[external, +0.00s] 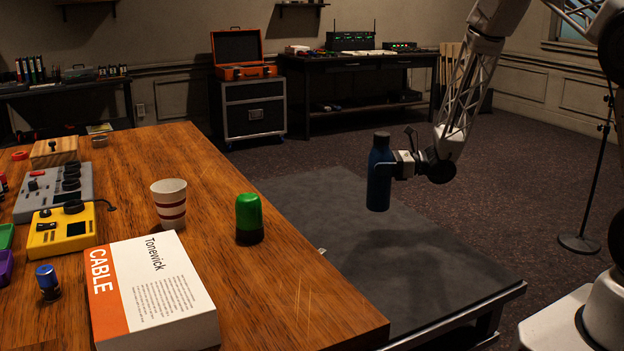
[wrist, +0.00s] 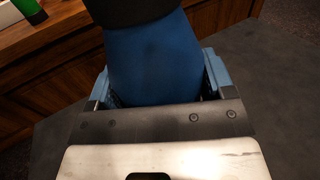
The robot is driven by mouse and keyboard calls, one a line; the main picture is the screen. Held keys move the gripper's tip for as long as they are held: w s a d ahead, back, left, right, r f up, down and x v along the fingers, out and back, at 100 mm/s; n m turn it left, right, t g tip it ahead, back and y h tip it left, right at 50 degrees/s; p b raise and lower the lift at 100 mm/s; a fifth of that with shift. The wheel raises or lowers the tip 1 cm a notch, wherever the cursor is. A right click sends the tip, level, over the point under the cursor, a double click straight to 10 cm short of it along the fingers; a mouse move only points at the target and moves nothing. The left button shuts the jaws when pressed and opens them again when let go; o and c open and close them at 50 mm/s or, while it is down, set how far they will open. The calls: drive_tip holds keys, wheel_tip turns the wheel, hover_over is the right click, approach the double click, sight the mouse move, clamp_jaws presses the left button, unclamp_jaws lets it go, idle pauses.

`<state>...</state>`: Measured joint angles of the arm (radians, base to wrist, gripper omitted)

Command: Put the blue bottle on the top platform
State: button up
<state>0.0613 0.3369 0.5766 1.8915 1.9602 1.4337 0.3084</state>
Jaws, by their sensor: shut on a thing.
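The blue bottle (external: 379,178) has a dark cap and is upright in the external view. My gripper (external: 384,168) is shut around its middle, and the bottle is held in the air above a low grey platform. In the wrist view the bottle (wrist: 150,60) fills the space between the two blue-grey fingers of my gripper (wrist: 155,85). The wooden desk top (external: 290,290) is the higher surface, to the left of the bottle. I cannot tell for sure which surface is the top platform.
The low grey platform (external: 440,275) is bare below the bottle. On the desk stand a green-capped container (external: 249,217), a striped cup (external: 169,204), a cable box (external: 155,290), a yellow device (external: 62,231) and a grey mixer (external: 53,192). The desk's right edge lies between them and the bottle.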

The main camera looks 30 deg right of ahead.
drive_tip(key=s+d+f+m+t+h, duration=0.1)
drive_tip(key=d+f, duration=0.3)
drive_tip(key=d, duration=0.6)
drive_tip(key=shift+d+f+m+t, duration=0.15)
drive_tip(key=shift+d+m+t, duration=0.15)
drive_tip(key=shift+t, duration=0.3)
drive_tip(key=w+f, duration=0.1)
drive_tip(key=w, duration=1.5)
drive_tip(key=shift+a+f, duration=0.15)
drive_tip(key=shift+f, duration=0.05)
drive_tip(key=shift+f, duration=1.9)
drive_tip(key=o, duration=1.3)
